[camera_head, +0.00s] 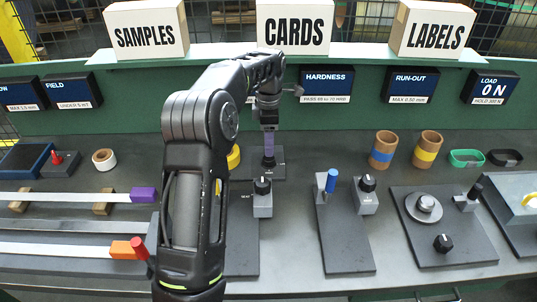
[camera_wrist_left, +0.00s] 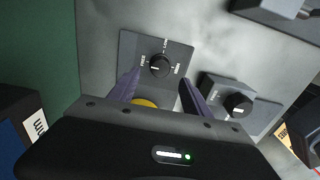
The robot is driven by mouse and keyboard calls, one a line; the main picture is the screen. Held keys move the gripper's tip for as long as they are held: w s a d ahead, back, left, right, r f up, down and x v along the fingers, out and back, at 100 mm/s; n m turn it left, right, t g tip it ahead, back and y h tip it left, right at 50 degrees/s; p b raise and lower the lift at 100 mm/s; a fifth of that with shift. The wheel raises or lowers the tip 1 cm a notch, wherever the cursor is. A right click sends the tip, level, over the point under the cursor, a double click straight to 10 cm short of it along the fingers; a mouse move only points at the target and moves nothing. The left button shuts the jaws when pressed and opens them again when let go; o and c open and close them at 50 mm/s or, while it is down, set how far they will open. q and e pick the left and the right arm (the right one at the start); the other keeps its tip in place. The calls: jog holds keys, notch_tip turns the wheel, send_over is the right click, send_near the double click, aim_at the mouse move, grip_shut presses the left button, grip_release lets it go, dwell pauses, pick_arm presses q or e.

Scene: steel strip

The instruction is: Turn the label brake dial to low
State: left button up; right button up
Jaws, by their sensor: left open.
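The brake dial (camera_wrist_left: 160,66) is a round black knob on a grey plate (camera_wrist_left: 180,42) in the left wrist view. The plate carries the words FREE, LOW and HIGH around the knob. The knob's white mark appears to point to the FREE side; it is small. My left gripper (camera_wrist_left: 160,80) is open, its two purple fingers on either side of the knob and apart from it. In the head view the left gripper (camera_head: 268,142) points down over the plate (camera_head: 277,172), mostly hiding the knob. My right gripper is not in view.
A yellow roll (camera_head: 233,156) lies beside the plate. A second black knob (camera_head: 262,186) on a grey block stands just in front. A blue-handled fixture (camera_head: 331,181) and a dial plate (camera_head: 440,228) stand to the right. Label boxes (camera_head: 432,28) stand on the rear shelf.

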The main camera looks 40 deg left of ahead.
aim_at(269, 161)
pick_arm(q)
notch_tip(269, 161, down, 6)
jog(key=shift+f+p, duration=0.2)
jog(key=shift+p, duration=0.4)
grip_shut()
